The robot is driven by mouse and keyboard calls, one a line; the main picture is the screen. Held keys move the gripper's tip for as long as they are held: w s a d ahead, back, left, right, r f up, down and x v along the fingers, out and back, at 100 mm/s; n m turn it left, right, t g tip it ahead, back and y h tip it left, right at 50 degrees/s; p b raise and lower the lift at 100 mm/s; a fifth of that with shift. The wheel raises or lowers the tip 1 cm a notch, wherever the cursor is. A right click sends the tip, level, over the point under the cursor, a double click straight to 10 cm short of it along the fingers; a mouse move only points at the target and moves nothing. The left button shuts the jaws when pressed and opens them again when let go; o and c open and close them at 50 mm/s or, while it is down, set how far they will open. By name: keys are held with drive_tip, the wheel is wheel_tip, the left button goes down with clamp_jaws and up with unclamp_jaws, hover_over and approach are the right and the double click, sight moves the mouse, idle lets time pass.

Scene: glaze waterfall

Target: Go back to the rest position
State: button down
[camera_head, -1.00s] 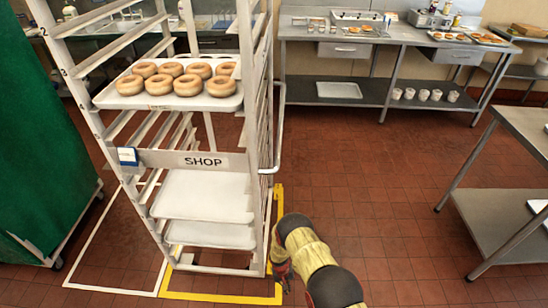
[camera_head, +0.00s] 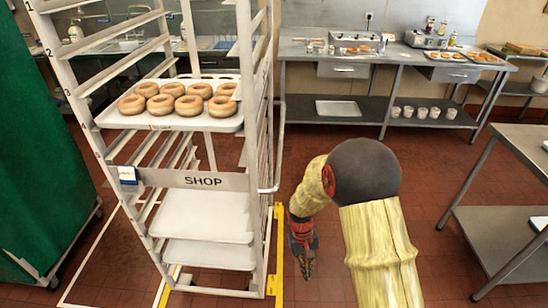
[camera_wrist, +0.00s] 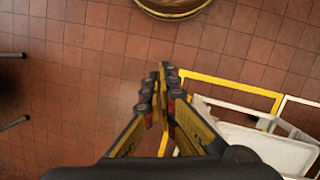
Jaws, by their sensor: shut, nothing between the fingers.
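My gripper (camera_head: 306,264) hangs low beside the right side of the white rack, its fingers pointing down over the red tile floor. In the wrist view my gripper (camera_wrist: 162,84) shows its two fingers closed together with nothing between them. My arm, in a yellowish cover, is bent with its elbow high to the right of the rack. The gripper is apart from the rack in the wrist view.
The white rack (camera_head: 262,130) marked SHOP holds a tray (camera_head: 112,120) of several doughnuts and lower empty trays (camera_head: 205,216). A green cover (camera_head: 40,140) stands at left. Steel tables stand at back (camera_head: 300,52) and right (camera_head: 530,140). Floor between them is clear.

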drive_tip(key=s+d+r+t, duration=0.2)
drive_tip(key=s+r, duration=0.4)
drive_tip(key=r, duration=0.6)
drive_tip(key=s+d+r+m+t+y, duration=0.1)
drive_tip(key=s+d+r+t, duration=0.2)
drive_tip(key=s+r, duration=0.4)
drive_tip(key=s+d+r+m+t, duration=0.1)
drive_tip(key=s+r, duration=0.6)
drive_tip(key=r, duration=1.1)
drive_tip(key=shift+s+d+t, duration=0.25)
drive_tip(key=shift+d+t, duration=0.65)
drive_tip(key=shift+t, duration=0.2)
